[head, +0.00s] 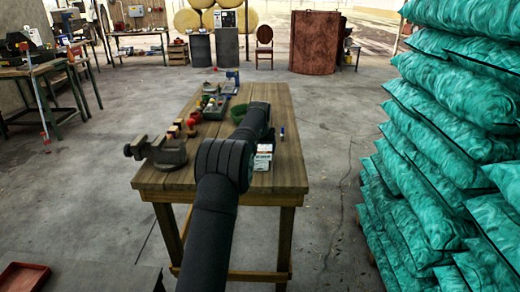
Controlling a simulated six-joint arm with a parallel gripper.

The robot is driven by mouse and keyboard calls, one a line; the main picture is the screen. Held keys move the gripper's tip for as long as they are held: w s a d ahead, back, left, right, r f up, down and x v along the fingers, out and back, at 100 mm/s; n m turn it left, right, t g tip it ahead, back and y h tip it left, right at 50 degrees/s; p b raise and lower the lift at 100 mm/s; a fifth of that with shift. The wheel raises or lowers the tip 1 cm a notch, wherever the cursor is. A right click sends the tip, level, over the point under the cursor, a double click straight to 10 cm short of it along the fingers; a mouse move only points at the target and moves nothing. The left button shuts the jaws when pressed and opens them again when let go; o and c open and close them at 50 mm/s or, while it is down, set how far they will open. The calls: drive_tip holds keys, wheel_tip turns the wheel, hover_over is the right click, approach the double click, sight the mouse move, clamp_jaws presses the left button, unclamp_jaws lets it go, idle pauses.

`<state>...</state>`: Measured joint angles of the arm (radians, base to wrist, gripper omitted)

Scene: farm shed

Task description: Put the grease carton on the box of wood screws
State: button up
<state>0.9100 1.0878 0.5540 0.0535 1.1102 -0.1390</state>
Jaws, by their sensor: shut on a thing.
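Small white packaging (262,160) with teal and dark print stands on the wooden table, just right of my arm's elbow. Its upper part shows a reddish mark. It may be one box or two, one on or behind the other; I cannot tell which is the grease carton and which the box of wood screws. My dark arm reaches from the bottom of the head view over the table and covers part of the tabletop. My gripper does not show; the arm's far links hide it, so its jaws and anything in them cannot be seen.
Stacked teal sacks (450,130) stand to the right. The table's front right is bare.

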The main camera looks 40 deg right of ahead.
drive_tip(key=o, duration=0.9)
drive_tip(key=shift+f, duration=0.15)
drive_tip(key=shift+c, duration=0.2)
drive_tip(key=v, duration=1.2)
drive_tip(key=shift+r, duration=0.2)
drive_tip(key=shift+d+f, duration=0.1)
drive_tip(key=x, duration=1.2)
drive_tip(key=shift+f, duration=0.3)
wheel_tip(320, 180, up, 3)
drive_tip(key=shift+r, duration=0.65)
